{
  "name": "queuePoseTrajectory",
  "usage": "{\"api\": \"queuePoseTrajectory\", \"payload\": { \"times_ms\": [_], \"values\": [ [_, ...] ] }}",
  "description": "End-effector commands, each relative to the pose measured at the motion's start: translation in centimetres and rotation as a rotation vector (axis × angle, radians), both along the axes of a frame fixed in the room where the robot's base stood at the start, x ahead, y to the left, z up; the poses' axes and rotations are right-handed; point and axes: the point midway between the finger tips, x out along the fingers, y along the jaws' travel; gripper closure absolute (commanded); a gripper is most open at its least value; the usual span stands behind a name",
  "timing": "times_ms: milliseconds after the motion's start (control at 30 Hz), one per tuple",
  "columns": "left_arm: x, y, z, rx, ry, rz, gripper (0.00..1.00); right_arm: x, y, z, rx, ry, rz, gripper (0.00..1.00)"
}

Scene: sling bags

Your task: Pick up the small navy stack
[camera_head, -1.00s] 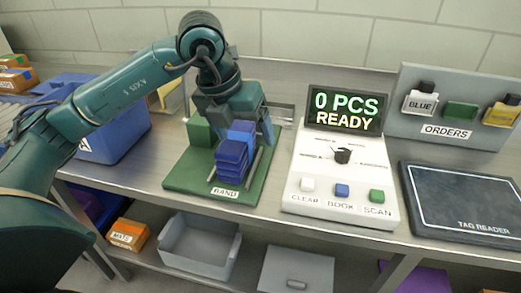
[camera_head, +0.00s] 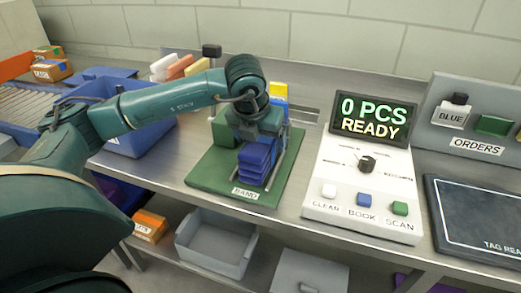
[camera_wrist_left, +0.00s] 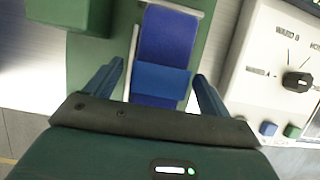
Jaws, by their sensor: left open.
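The small navy stack (camera_head: 256,162) of several flat folded pieces sits on the green BAND board (camera_head: 216,182), near its label. A brighter blue band or piece shows across it in the left wrist view, where the stack (camera_wrist_left: 168,35) lies between my fingers. My left gripper (camera_head: 262,140) is over the stack from above, its fingers pointing down. In the left wrist view the left gripper (camera_wrist_left: 158,78) is open, one finger on each side of the stack with gaps. Whether the fingers touch the stack cannot be told. My right gripper is not in view.
A white console (camera_head: 346,200) with a display reading "0 PCS READY" stands right of the board. The tag reader (camera_head: 485,215) is farther right. A blue bin (camera_head: 135,140) stands left. A green block (camera_head: 222,130) rises on the board behind the stack.

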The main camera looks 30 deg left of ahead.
Motion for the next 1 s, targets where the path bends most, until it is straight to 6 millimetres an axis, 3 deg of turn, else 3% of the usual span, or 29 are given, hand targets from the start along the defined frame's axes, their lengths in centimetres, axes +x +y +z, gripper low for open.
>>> {"api": "queuePoseTrajectory", "payload": {
  "times_ms": [200, 1000],
  "values": [
    [0.9, 0.2, -2.2, -0.001, 0.001, -0.001, 0.18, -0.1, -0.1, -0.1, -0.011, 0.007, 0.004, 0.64],
    [0.9, 0.2, -2.7, 0.0, 0.001, -0.002, 0.18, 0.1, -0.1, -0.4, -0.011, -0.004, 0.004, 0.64]
  ]
}}
